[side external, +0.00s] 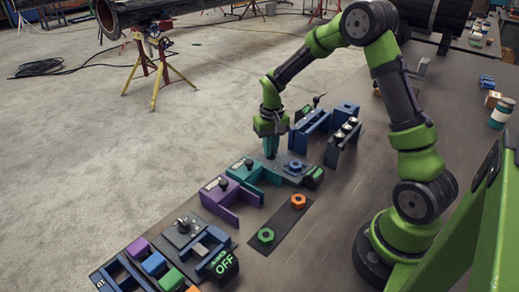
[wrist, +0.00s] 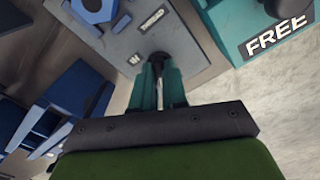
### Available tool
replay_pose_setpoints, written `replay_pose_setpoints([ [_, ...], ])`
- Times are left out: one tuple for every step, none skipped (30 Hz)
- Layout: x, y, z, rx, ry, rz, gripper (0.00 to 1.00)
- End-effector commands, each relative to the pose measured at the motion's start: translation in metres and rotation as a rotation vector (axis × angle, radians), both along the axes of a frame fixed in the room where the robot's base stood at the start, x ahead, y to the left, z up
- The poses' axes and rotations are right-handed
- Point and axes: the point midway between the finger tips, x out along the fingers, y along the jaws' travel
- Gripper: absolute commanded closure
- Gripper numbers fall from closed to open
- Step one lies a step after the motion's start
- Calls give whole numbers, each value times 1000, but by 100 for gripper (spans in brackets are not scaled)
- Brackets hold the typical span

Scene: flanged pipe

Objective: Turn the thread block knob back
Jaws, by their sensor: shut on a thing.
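My gripper (wrist: 160,75) points at a grey panel (wrist: 185,35) in the wrist view, its two teal fingers shut on a small dark knob (wrist: 158,56). The fingers hide part of the knob and of the white lettering beside it. In the side external view my gripper (side external: 270,148) reaches down at the left end of a grey block with a blue hex piece (side external: 296,167); the knob is hidden there. A teal box (wrist: 262,30) by the panel reads "FREE" in the wrist view.
A teal and purple fixture (side external: 240,180) stands just left of my gripper. Blue fixtures (side external: 312,125) stand behind it. A dark plate (side external: 282,222) with green and orange hex nuts lies in front. A box reading "OFF" (side external: 224,265) stands at the near left.

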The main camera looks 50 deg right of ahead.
Motion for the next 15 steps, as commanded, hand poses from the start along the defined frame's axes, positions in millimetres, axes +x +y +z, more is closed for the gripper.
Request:
replay_pose_setpoints([
  [0, 0, 1, 0, -1, 37, 100],
  [0, 0, 1, 0, -1, 62, 100],
  [0, 0, 1, 0, -1, 95, 100],
  [0, 0, 1, 0, -1, 119, 100],
  [0, 0, 1, 0, -1, 143, 100],
  [0, 0, 1, 0, -1, 175, 100],
  [0, -1, 1, 0, -1, 200, 100],
  [0, -1, 1, 0, -1, 224, 100],
  [0, -1, 1, 1, -1, 254, 100],
  [0, -1, 1, 1, -1, 276, 100],
  [0, 0, 1, 1, -1, 298, 100],
  [0, 0, 1, 0, -1, 326, 100],
  [0, 0, 1, 0, -1, 345, 100],
  [0, 0, 1, 0, -1, 364, 100],
  [0, 0, 1, 0, -1, 388, 100],
])
